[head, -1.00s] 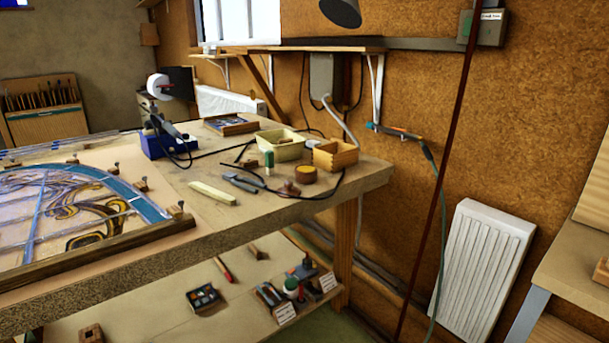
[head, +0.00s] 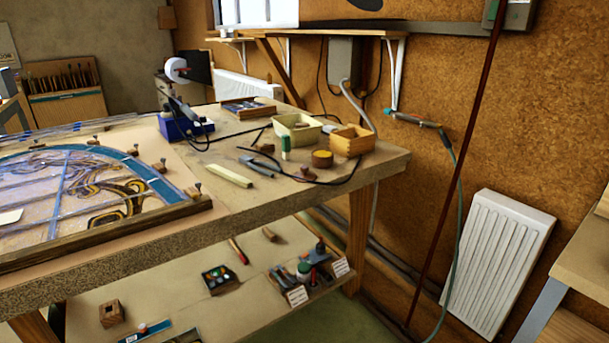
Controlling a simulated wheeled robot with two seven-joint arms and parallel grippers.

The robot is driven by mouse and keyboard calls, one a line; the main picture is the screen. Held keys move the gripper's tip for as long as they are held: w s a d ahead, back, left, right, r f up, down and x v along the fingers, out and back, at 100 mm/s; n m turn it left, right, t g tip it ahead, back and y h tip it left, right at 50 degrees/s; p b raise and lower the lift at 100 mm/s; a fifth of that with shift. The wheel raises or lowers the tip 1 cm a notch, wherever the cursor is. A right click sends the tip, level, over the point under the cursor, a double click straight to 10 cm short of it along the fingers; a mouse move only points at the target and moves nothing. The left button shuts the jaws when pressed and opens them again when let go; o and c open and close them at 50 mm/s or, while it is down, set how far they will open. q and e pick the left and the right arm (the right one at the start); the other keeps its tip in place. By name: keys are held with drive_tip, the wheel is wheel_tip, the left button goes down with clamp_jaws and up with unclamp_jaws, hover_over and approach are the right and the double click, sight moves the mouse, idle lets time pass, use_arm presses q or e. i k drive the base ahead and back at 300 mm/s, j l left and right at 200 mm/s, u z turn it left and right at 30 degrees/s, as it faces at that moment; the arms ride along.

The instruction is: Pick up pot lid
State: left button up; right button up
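The pot lid (head: 305,174) looks like a small reddish-brown disc with a knob, lying on the workbench top near its right end. A round brown pot (head: 322,159) with a yellowish top stands just behind it and to its right. A black cable passes close in front of the lid. Neither of my grippers is in view.
The workbench (head: 232,218) also holds a wooden box (head: 352,141), a cream tub (head: 298,132), a green-labelled cylinder (head: 285,148), pliers (head: 257,166), a pale strip (head: 228,176) and a blue soldering station (head: 185,127). The leaded panel (head: 75,190) fills the left. A lower shelf holds tools.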

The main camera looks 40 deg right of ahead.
sight(303, 173)
drive_tip(key=i+l+u, duration=0.1)
drive_tip(key=l, duration=0.35)
drive_tip(key=i+l+u, duration=0.1)
drive_tip(key=l, duration=0.4)
drive_tip(key=i+l+u, duration=0.1)
drive_tip(key=l, duration=0.35)
drive_tip(key=i+l+u, duration=0.1)
drive_tip(key=l, duration=0.4)
drive_tip(key=i, duration=0.05)
